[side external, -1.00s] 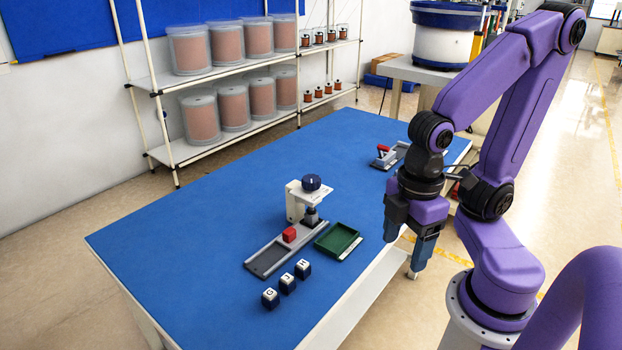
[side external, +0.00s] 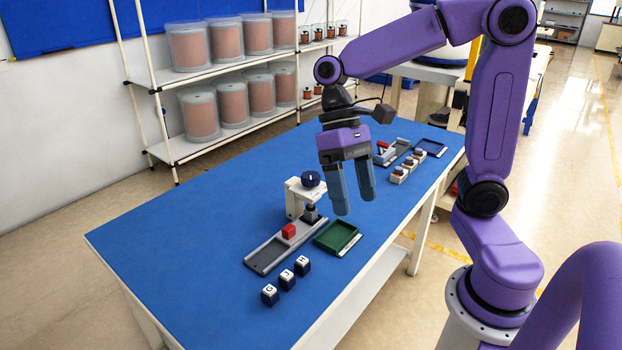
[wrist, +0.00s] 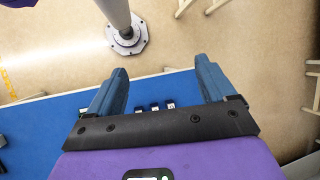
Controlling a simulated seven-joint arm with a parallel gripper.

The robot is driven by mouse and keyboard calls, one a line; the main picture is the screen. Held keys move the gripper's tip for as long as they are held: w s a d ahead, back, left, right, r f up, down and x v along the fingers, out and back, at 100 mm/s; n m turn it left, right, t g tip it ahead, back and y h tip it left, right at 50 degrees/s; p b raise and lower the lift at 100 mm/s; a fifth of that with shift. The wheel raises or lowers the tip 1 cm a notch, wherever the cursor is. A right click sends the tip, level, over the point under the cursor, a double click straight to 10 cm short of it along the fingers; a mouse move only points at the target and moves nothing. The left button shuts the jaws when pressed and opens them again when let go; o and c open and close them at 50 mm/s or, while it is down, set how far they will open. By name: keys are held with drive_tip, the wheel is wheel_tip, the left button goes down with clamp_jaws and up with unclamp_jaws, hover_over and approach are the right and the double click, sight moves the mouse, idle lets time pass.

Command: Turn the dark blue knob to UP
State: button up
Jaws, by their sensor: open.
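The dark blue knob (side external: 311,179) sits on top of a white bracket (side external: 294,203) on the blue table in the side view. A small light mark shows on its top, but which way it points is too small to tell. My gripper (side external: 353,205) is open and empty, in the air to the right of the knob, apart from it, fingers pointing down. In the wrist view my gripper (wrist: 160,80) has its two blue fingers wide apart with nothing between them; the knob does not show there.
Below the bracket lies a grey track (side external: 268,255) with a red block (side external: 289,231). A green tray (side external: 337,236) is beside it. Lettered cubes (side external: 287,279) stand in front. A red-handled fixture (side external: 385,152), a row of switches (side external: 408,166) and a dark tray (side external: 431,146) are farther back.

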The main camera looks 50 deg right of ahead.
drive_tip(key=w+d+m+t+y, duration=0.2)
drive_tip(key=w+d+m+y, duration=0.95)
drive_tip(key=w, duration=0.65)
drive_tip(key=w+d+f+m+t+y, duration=0.15)
drive_tip(key=d+m+t, duration=0.95)
drive_tip(key=d, duration=1.5)
approach(311, 178)
drive_tip(key=shift+m+g+y, duration=0.3)
drive_tip(key=shift+m+y, duration=0.1)
drive_tip(key=shift+m, duration=0.05)
drive_tip(key=w+a, duration=0.2)
drive_tip(key=w+a+f, duration=0.1)
drive_tip(key=a, duration=0.2)
drive_tip(key=w+a, duration=0.2)
drive_tip(key=shift+w+a+f, duration=0.25)
drive_tip(key=shift+w, duration=0.1)
drive_tip(key=c, duration=1)
